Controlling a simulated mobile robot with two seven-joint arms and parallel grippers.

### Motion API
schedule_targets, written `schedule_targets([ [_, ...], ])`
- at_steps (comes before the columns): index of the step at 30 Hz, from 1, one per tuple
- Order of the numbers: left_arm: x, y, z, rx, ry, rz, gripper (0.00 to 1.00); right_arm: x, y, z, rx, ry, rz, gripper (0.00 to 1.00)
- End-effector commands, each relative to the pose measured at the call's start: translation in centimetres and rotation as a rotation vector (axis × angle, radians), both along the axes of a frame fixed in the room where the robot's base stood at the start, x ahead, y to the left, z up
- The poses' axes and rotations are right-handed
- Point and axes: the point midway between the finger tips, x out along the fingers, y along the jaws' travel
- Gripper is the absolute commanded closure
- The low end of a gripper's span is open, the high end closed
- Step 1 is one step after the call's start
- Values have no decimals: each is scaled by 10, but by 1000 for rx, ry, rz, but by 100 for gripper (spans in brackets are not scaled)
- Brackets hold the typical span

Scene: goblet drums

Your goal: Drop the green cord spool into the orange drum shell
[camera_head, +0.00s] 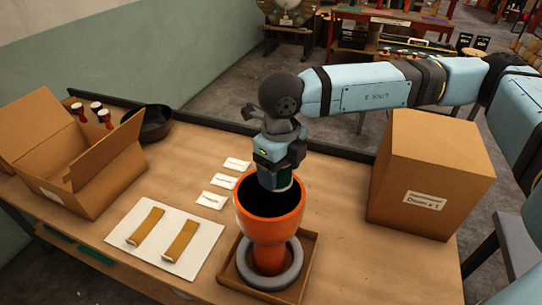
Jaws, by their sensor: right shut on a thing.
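The orange drum shell (266,228) stands upright on a grey ring (290,271) in a shallow brown tray (311,243), its dark open mouth facing up. My right gripper (275,178) points down over the back part of that mouth. It is shut on the green cord spool (282,181), of which only a small dark green part shows below the gripper. The spool is at or just above the rim; I cannot tell whether it is inside the mouth. My left gripper is not in view.
A closed cardboard box (428,165) stands to the right of the drum. An open cardboard box (75,160) and a black bowl (152,123) are at the left. A white board (165,235) with two tan strips lies at front left.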

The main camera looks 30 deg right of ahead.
Motion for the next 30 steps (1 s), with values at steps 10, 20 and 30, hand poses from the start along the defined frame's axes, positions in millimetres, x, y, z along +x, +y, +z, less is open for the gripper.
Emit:
schedule_targets([
  [10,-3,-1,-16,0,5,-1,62,0,0,-33,-1,2,1,58],
  [20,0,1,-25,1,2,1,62,0,0,-58,0,0,1,58],
  [30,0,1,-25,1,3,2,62,0,0,-58,0,0,1,5],
])
